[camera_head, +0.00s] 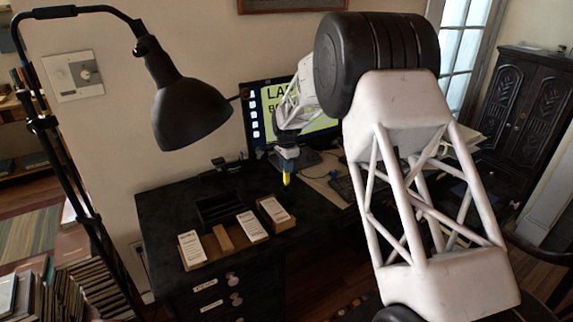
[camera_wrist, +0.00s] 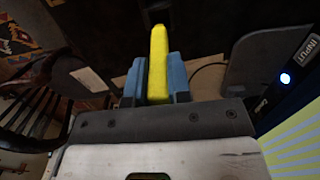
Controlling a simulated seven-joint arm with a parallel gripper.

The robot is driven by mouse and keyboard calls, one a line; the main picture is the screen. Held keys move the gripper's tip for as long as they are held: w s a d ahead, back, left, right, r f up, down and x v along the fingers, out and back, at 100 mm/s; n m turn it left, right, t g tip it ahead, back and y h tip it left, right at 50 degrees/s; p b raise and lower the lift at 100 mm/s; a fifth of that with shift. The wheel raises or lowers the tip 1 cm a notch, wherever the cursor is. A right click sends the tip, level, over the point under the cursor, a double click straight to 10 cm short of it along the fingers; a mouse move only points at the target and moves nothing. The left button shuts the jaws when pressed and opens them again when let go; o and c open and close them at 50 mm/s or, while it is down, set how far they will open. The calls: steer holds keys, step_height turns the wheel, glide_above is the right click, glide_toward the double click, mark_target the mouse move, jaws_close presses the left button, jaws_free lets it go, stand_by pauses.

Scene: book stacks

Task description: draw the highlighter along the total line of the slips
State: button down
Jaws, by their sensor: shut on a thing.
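A yellow highlighter (camera_wrist: 158,65) is clamped between the blue fingers of my gripper (camera_wrist: 157,80) in the wrist view. In the head view my gripper (camera_head: 286,165) points down over the black desk, with the highlighter (camera_head: 286,179) sticking out below it. Printed paper slips lie on wooden blocks on the desk: a left slip (camera_head: 191,248), a middle slip (camera_head: 252,226) and a right slip (camera_head: 273,209). The highlighter is behind and to the right of the right slip, apart from it. The total lines are too small to read. The slips do not show in the wrist view.
A bare wooden block (camera_head: 223,238) lies between the left and middle slips. A black tray (camera_head: 220,207) sits behind them. A monitor (camera_head: 262,110) stands at the desk's back. A black lamp (camera_head: 190,110) hangs over the left side. A keyboard (camera_head: 345,187) lies to the right.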

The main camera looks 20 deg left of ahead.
mark_target(286, 182)
steer(key=shift+f, duration=2.4)
steer(key=shift+f, duration=0.65)
stand_by(1.1)
steer(key=shift+r, duration=0.2)
steer(key=shift+r, duration=3.4)
steer(key=shift+d, duration=0.1)
